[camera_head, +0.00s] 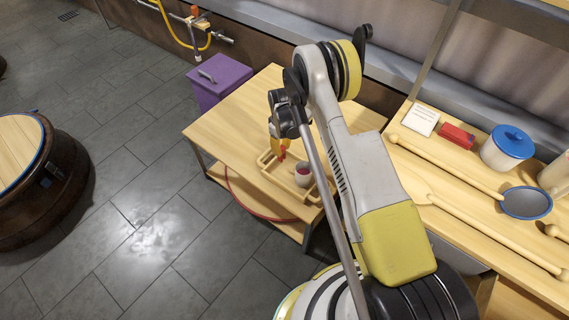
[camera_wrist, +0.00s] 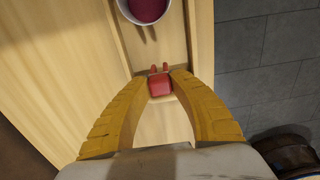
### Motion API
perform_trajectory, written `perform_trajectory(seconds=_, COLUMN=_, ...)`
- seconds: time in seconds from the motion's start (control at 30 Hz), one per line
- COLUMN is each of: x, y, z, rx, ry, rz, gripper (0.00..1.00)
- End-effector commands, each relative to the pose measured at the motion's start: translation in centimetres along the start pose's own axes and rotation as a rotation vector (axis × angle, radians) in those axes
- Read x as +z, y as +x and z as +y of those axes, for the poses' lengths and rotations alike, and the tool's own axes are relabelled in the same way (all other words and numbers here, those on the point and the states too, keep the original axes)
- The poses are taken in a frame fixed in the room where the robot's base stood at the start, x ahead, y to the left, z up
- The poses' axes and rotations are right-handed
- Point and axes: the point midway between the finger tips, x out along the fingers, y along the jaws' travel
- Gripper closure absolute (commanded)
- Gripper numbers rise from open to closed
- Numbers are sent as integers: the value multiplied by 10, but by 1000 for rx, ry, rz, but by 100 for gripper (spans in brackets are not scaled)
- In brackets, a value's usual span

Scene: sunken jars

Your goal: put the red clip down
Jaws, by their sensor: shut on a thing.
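My gripper (camera_wrist: 161,88) is shut on the red clip (camera_wrist: 159,84), a small red piece with two prongs held between the yellow fingertips in the wrist view. In the head view the red clip (camera_head: 283,153) shows just below my gripper (camera_head: 279,146), over the light wooden tray on the small table. The wooden tray (camera_wrist: 122,42) lies beneath the clip in the wrist view. I cannot tell whether the clip touches the tray.
A white cup with dark red contents (camera_head: 303,175) stands at the tray, and shows ahead of the clip in the wrist view (camera_wrist: 146,8). A purple bin (camera_head: 222,80) stands behind the table (camera_head: 235,107). The right-hand bench holds a blue-lidded pot (camera_head: 507,147) and long wooden tools.

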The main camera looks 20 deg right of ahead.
Motion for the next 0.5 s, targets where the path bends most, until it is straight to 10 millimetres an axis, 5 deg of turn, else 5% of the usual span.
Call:
perform_trajectory(seconds=0.37, x=0, y=56, z=0, rx=0, ry=1, rz=0, gripper=90)
perform_trajectory(seconds=0.5, x=0, y=59, z=0, rx=0, ry=1, rz=0, gripper=90)
